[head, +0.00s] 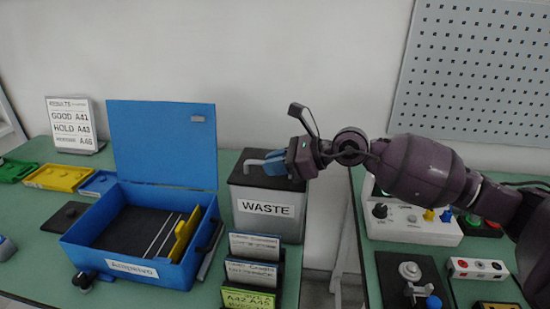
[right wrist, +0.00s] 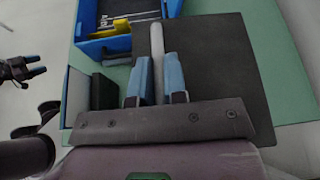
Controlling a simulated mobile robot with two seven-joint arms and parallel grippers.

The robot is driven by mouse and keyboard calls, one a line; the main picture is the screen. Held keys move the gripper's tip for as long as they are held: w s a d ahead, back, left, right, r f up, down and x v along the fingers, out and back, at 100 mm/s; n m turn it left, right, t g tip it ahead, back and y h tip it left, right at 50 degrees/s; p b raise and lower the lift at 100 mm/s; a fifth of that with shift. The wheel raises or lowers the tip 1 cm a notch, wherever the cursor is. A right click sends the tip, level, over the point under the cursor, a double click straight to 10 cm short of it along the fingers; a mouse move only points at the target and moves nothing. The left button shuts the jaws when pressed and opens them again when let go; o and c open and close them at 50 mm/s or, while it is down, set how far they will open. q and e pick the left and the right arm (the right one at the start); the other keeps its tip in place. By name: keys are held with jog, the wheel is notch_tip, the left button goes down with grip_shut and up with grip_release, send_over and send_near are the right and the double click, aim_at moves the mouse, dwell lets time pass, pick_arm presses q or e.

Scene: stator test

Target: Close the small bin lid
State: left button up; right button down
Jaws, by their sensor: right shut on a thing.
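A light grey bar handle (right wrist: 157,45) runs along the lid. My right gripper (head: 272,163) is above the lid, its blue fingers shut on the bar; they also show in the right wrist view (right wrist: 157,80). The gripper hides part of the lid.
An open blue box (head: 178,274) with its lid raised stands left of the bin. Card holders (head: 253,272) stand in front of the bin. A gap separates the two green tables. A control box (head: 415,232) sits on the right table.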

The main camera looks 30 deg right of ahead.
jog(key=shift+f, duration=0.25)
jog(key=c, duration=1.2)
grip_release()
jog(key=shift+o, duration=0.2)
jog(key=shift+r, duration=0.1)
jog(key=shift+d, duration=0.1)
jog(key=shift+s+d+r, duration=0.15)
jog(key=shift+s, duration=0.05)
jog(key=p+v, duration=0.1)
jog(key=v, duration=0.9)
